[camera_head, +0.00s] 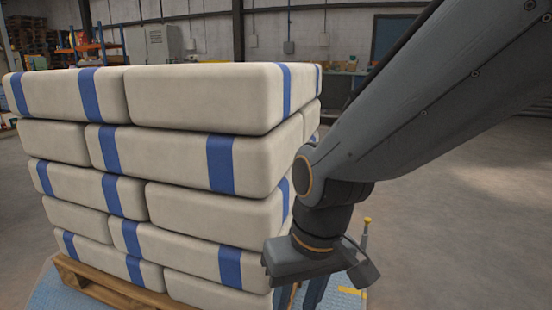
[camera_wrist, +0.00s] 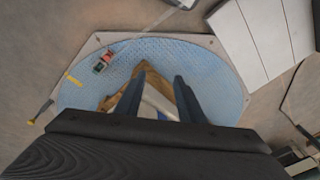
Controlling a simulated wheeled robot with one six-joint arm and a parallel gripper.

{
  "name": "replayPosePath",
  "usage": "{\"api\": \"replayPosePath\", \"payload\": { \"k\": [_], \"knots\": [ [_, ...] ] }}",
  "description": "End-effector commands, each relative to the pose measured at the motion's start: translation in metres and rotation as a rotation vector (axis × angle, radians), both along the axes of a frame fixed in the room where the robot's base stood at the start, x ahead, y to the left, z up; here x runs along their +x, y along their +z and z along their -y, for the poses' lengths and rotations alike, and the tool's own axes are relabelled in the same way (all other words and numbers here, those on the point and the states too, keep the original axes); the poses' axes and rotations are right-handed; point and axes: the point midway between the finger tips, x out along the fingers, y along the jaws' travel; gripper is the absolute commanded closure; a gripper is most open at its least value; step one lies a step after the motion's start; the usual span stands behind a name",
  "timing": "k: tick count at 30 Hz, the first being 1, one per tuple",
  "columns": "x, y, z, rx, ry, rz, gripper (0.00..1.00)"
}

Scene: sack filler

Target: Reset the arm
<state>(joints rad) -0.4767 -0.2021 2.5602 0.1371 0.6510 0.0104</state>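My gripper (camera_head: 298,298) points down beside the right side of the sack stack in the head view. Its lower fingers are cut off by the frame's bottom edge. In the wrist view the two dark blue fingers of my gripper (camera_wrist: 159,80) stand apart, and I see nothing clamped between them. Below and between them show a wooden pallet (camera_wrist: 143,78) and a pale surface with some blue, partly hidden. My arm runs from the upper right down to the gripper.
Off-white sacks with blue bands (camera_head: 208,98) stand in several layers on a wooden pallet (camera_head: 110,290). A round blue plate (camera_wrist: 215,85) lies under the pallet. White panels (camera_wrist: 262,35) are at the wrist view's upper right. Open floor (camera_head: 455,220) lies right.

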Motion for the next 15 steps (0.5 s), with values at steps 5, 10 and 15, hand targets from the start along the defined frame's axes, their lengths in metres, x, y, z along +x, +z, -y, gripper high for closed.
{"api": "replayPosePath", "payload": {
  "k": [5,10,15],
  "knots": [
    [-0.026,0.010,-0.022,0.012,0.074,-0.024,0.65],
    [-0.048,0.018,-0.037,0.021,0.131,-0.046,0.65],
    [-0.059,0.029,-0.041,0.021,0.150,-0.062,0.65]
  ]
}}
